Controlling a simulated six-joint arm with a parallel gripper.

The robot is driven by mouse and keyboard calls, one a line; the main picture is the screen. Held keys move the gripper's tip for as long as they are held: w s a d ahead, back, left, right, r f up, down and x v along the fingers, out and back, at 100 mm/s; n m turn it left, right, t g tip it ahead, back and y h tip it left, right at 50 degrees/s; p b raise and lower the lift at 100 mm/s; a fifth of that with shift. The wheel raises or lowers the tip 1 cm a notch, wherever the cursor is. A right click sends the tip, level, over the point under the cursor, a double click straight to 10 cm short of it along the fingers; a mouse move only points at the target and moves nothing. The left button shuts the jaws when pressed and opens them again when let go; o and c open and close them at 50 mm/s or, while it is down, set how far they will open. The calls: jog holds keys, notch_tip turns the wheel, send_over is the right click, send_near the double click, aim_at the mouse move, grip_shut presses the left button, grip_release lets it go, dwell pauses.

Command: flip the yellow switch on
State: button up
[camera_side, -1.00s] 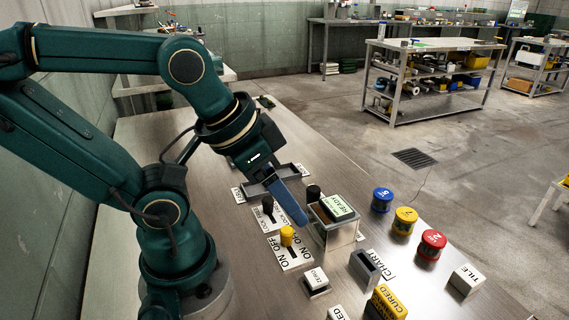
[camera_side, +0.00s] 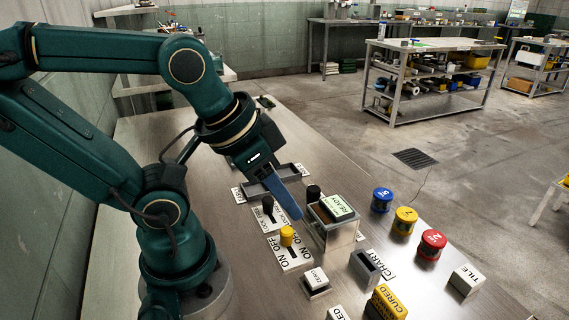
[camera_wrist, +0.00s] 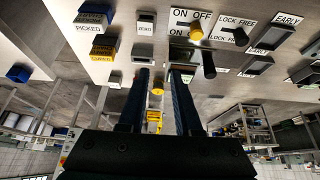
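The yellow switch (camera_side: 287,236) is a yellow knob on a white plate (camera_side: 306,257) marked ON and OFF. In the wrist view the yellow knob (camera_wrist: 196,32) sits at the OFF end of its dark slot, with the bare slot toward ON. My gripper (camera_side: 297,217) hangs above the table, behind and above the knob in the side view, not touching it. In the wrist view my gripper (camera_wrist: 161,72) has two blue fingers spread apart with nothing between them. The side view shows the fingers edge-on.
A black lever (camera_side: 268,207) on a LOCK/FREE plate stands behind the switch. A metal box with a READY block (camera_side: 338,207) and a black knob (camera_side: 313,192) stand close right of my fingers. A ZERO block (camera_side: 315,280) is in front. Blue, yellow and red jars stand right.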

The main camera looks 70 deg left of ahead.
jog(key=shift+s+r, duration=0.15)
jog(key=shift+s, duration=0.05)
grip_shut()
jog(key=w+a+r+n+g, duration=0.3)
jog(key=w+a+n+g, duration=0.1)
jog(key=w+n+g, duration=0.15)
jog(key=w+a+f+n+g+h, duration=0.3)
jog(key=w+a+f, duration=0.1)
jog(key=a+f, duration=0.3)
jog(key=shift+a+f, duration=0.2)
jog(key=shift+a, duration=0.55)
jog(key=shift+n+g, duration=0.25)
